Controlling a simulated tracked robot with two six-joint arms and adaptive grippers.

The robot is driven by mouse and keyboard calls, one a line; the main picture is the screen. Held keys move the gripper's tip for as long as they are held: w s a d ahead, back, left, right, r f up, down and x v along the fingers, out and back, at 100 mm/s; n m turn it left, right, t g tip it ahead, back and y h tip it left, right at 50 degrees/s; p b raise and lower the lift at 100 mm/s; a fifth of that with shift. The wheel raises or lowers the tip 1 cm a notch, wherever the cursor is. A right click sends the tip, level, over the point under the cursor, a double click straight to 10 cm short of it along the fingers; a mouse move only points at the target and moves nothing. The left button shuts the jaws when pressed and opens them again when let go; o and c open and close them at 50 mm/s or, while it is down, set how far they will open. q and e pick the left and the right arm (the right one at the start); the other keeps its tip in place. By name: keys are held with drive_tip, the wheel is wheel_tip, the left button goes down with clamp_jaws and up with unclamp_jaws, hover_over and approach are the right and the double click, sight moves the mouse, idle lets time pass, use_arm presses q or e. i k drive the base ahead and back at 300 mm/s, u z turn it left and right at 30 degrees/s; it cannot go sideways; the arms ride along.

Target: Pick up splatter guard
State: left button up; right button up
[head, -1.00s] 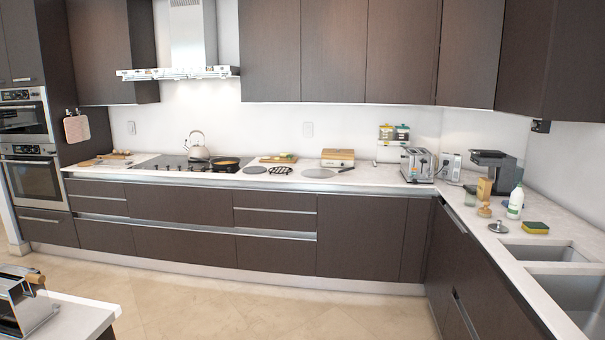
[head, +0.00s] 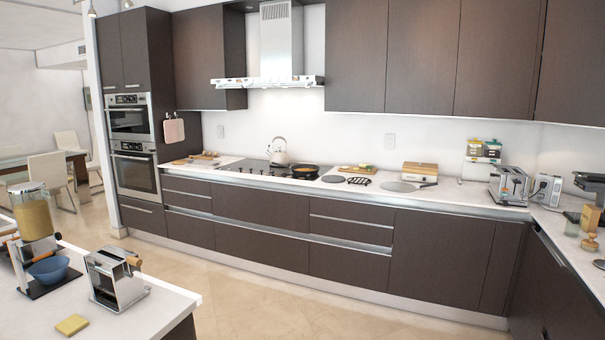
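A flat, round, grey disc with a thin handle, which looks like the splatter guard (head: 398,187), lies on the back counter (head: 455,195), right of the stove. Its handle points right, in front of a wooden box (head: 420,170). Left of it lie a black openwork trivet (head: 359,181) and a smaller dark grey disc (head: 333,179). Neither of my grippers is in the head view.
A pan (head: 305,171) and a kettle (head: 280,152) stand on the cooktop. A toaster (head: 509,185) stands right of the guard. An island (head: 150,315) with kitchen machines is at the lower left. Tiled floor (head: 255,295) between is clear.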

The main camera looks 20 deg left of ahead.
sight(399, 187)
drive_tip(key=u, duration=0.15)
drive_tip(key=i, duration=2.6)
drive_tip(key=z, duration=0.4)
drive_tip(key=i, duration=2.05)
drive_tip(key=z, duration=0.25)
